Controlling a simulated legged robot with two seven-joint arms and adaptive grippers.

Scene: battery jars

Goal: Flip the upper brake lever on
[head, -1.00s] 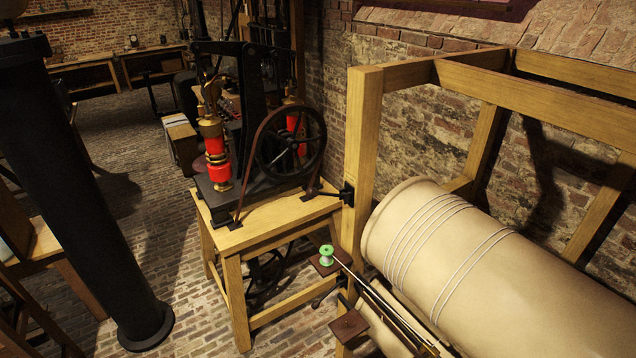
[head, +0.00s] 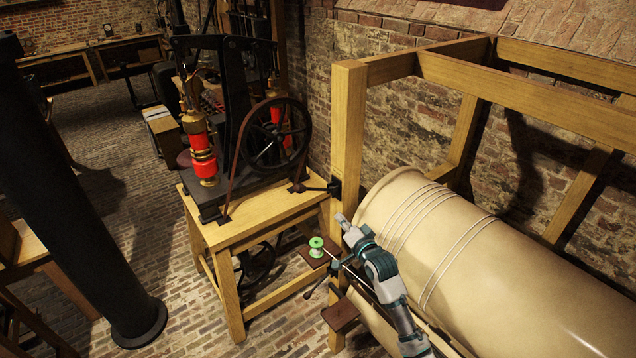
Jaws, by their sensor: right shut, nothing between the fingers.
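The upper brake lever (head: 314,188) is a dark handle that points left from a black bracket on the wooden post. A lower dark lever (head: 315,288) sits further down the same post, partly behind a brown wooden piece. My right gripper (head: 342,219) is at the post, below and slightly right of the upper lever. It looks apart from the lever, and its fingers are shut with nothing between them. My right arm comes up from the bottom right, in front of the large cream cylinder. My left gripper is not in view.
The wooden frame (head: 347,120) surrounds the cream cylinder (head: 490,270). A green spool (head: 316,247) stands on a small brown plate left of my gripper. A wooden table (head: 255,215) bears a black wheel machine (head: 273,135). A thick black column (head: 75,200) stands at left.

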